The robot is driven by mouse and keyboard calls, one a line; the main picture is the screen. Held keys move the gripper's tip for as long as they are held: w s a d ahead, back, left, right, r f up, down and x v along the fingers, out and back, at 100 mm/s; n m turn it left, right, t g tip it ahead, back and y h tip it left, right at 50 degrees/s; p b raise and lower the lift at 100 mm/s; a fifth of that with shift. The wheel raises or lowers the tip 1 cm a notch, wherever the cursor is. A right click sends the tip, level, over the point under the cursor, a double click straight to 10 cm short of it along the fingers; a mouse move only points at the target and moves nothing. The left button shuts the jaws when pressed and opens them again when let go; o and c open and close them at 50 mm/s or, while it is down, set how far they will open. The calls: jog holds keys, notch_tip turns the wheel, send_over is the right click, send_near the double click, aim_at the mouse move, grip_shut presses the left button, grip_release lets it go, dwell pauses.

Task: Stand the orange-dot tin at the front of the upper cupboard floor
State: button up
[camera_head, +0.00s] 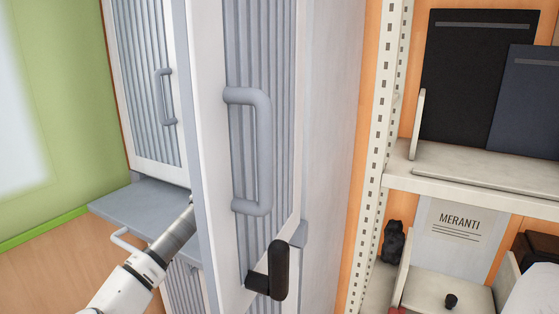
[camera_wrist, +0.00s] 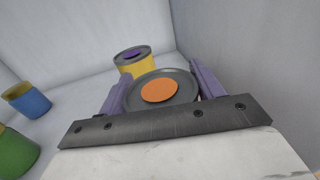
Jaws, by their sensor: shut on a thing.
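The orange-dot tin (camera_wrist: 158,91) shows in the wrist view as a round grey lid with an orange dot. My gripper (camera_wrist: 162,84) has its purple fingers on either side of the tin and is shut on it. The tin's body is mostly hidden below its lid and behind the gripper's dark bar, so I cannot tell whether it touches the floor. The pale cupboard floor (camera_wrist: 75,97) lies around it, with walls behind and to the right. In the head view the ribbed cupboard door (camera_head: 240,150) hides my gripper and the tin.
A yellow tin with a purple dot (camera_wrist: 130,65) stands just behind the held tin. A blue tin (camera_wrist: 28,102) and a green tin (camera_wrist: 14,152) stand at the left. Floor between them and my gripper is clear. A shelf rack (camera_head: 470,178) stands right in the head view.

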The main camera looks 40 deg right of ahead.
jog(key=o, duration=1.3)
jog(key=shift+o, duration=0.2)
jog(key=shift+f, duration=0.15)
jog(key=b+v, duration=0.5)
jog(key=v, duration=0.9)
jog(key=shift+d, duration=0.1)
